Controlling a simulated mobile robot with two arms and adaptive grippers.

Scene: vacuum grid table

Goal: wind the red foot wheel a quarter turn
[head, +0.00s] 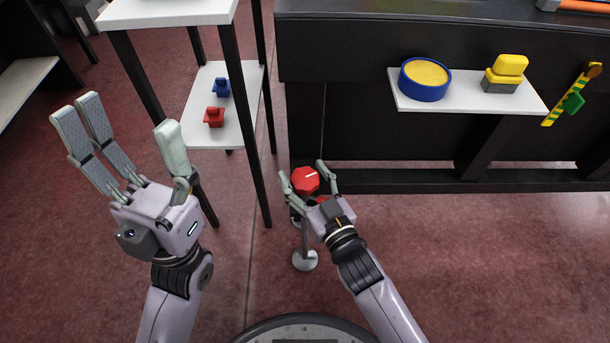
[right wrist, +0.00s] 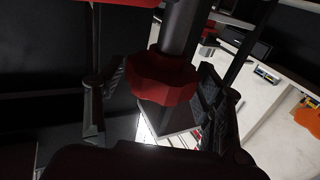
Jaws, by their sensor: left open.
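The red foot wheel (right wrist: 165,80) is a lobed knob on a dark post in the right wrist view, just above a grey plate. My right gripper (right wrist: 163,85) has one finger on each side of the wheel, with almost no space left; I cannot tell whether they press on it. In the head view my right gripper (head: 304,172) reaches around a red, many-sided disc with a white line (head: 305,181), low above the floor. The right gripper hides part of what is below the disc. My left gripper (head: 128,118) is open and empty, raised at the left.
A shelf rack (head: 245,120) with a red and a blue block stands between my grippers. A round grey foot (head: 305,261) is on the floor below the wheel. A dark bench with a white ledge (head: 470,106) holds blue and yellow things. The floor at right is clear.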

